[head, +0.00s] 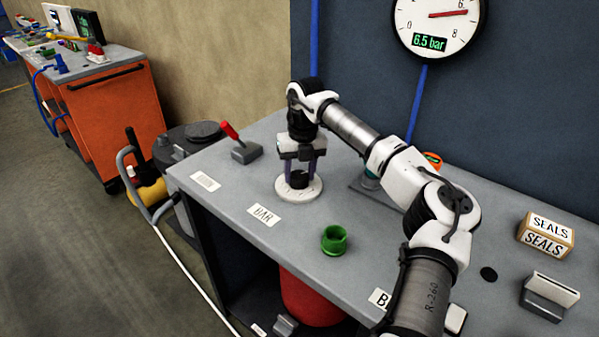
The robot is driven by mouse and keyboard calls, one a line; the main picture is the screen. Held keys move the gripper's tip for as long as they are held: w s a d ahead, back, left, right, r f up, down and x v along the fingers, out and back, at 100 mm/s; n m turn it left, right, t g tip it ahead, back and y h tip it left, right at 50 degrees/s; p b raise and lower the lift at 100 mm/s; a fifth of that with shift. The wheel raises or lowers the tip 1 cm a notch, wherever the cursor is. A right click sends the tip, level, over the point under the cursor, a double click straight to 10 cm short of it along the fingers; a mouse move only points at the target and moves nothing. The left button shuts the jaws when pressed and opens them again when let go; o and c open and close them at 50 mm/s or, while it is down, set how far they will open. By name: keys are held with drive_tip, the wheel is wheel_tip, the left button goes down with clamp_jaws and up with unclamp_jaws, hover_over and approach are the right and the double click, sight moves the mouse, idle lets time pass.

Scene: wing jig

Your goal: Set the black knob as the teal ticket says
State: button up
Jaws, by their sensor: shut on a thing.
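The black knob (299,181) sits at the middle of a round white dial (288,192) with small marks on its rim, on the grey bench top. My gripper (300,176) points straight down over it, with one finger on each side, shut on the knob. The knob's pointer and the dial's figures are too small to read. I cannot make out a teal ticket in this view. A round wall gauge (437,28) reads 6.5 bar in green digits, with its red needle near 6. A white label (264,215) reading BAR lies in front of the dial.
A red-handled lever (238,143) stands left of the dial. A green ring-shaped cup (334,240) is near the front edge. A SEALS box (545,236) and a grey holder (548,296) stand at right. My arm crosses the bench's right half, partly hiding items behind it.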

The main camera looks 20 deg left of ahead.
sight(297, 172)
drive_tip(key=n, duration=0.7)
drive_tip(key=shift+w+p, duration=0.1)
drive_tip(key=shift+p, duration=0.2)
drive_tip(key=n+p, duration=0.1)
drive_tip(key=n, duration=0.5)
drive_tip(key=shift+r+n+h, duration=0.1)
drive_tip(key=shift+n+h, duration=0.2)
drive_tip(key=shift+h, duration=0.1)
drive_tip(key=n, duration=0.4)
drive_tip(key=shift+a+n+p, duration=0.1)
drive_tip(key=shift+n+p, duration=0.2)
drive_tip(key=shift+w+n, duration=0.1)
drive_tip(key=shift+n, duration=2.1)
drive_tip(key=o, duration=1)
wheel_tip(297, 172, up, 14)
drive_tip(key=b, duration=0.2)
drive_tip(key=shift+w+a, duration=0.15)
drive_tip(key=shift+a, duration=0.25)
drive_tip(key=shift+f, duration=0.2)
